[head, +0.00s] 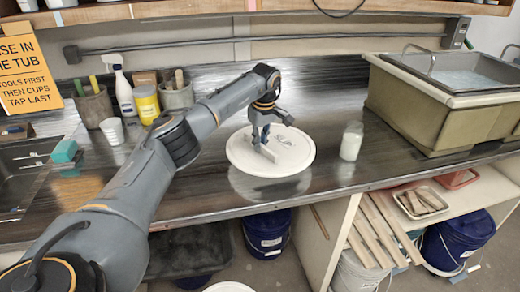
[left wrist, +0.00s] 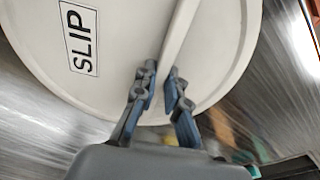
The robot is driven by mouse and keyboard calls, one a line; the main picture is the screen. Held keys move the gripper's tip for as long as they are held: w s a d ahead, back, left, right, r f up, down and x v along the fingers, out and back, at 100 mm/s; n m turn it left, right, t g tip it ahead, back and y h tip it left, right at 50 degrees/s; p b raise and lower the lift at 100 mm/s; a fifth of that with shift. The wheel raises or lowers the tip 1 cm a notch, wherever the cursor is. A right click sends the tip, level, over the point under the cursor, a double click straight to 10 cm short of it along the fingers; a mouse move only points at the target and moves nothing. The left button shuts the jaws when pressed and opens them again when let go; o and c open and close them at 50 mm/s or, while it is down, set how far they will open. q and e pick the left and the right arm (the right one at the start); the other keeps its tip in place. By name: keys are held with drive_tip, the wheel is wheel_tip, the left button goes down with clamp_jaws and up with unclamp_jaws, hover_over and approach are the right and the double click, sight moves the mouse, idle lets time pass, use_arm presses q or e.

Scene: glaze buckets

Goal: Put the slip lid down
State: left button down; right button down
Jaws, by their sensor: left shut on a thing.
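The slip lid (head: 243,155) is a white round disc with a raised bar handle across its top. In the left wrist view the lid (left wrist: 125,55) carries a label reading SLIP. My left gripper (head: 264,137) is shut on the bar, and its two blue-grey fingers (left wrist: 162,80) are on either side of it in the left wrist view. The lid is roughly level over the dark counter, with a pale reflection below it. I cannot tell whether it touches the counter. My right gripper is not in view.
A white jar (head: 351,141) stands right of the lid on the counter (head: 330,190). A large sink tub (head: 440,105) is at the right. Bottles, pots and a white cup (head: 112,131) stand at the left. Blue buckets (head: 267,233) are below the counter.

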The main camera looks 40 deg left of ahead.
use_arm(q)
wheel_tip(320, 180, down, 3)
drive_tip(key=shift+r+p, duration=0.1)
drive_tip(key=shift+p, duration=0.6)
drive_tip(key=shift+a+f, duration=0.1)
drive_tip(key=shift+f, duration=0.15)
drive_tip(key=shift+f, duration=0.1)
drive_tip(key=c, duration=1.4)
unclamp_jaws()
drive_tip(key=r, duration=0.4)
drive_tip(key=d+r+b, duration=0.1)
drive_tip(key=r, duration=0.3)
drive_tip(key=r+b, duration=0.1)
drive_tip(key=r, duration=0.3)
drive_tip(key=shift+s+d+r, duration=0.1)
drive_tip(key=shift+s+d, duration=0.1)
drive_tip(key=shift+s, duration=0.05)
drive_tip(key=shift+d, duration=0.1)
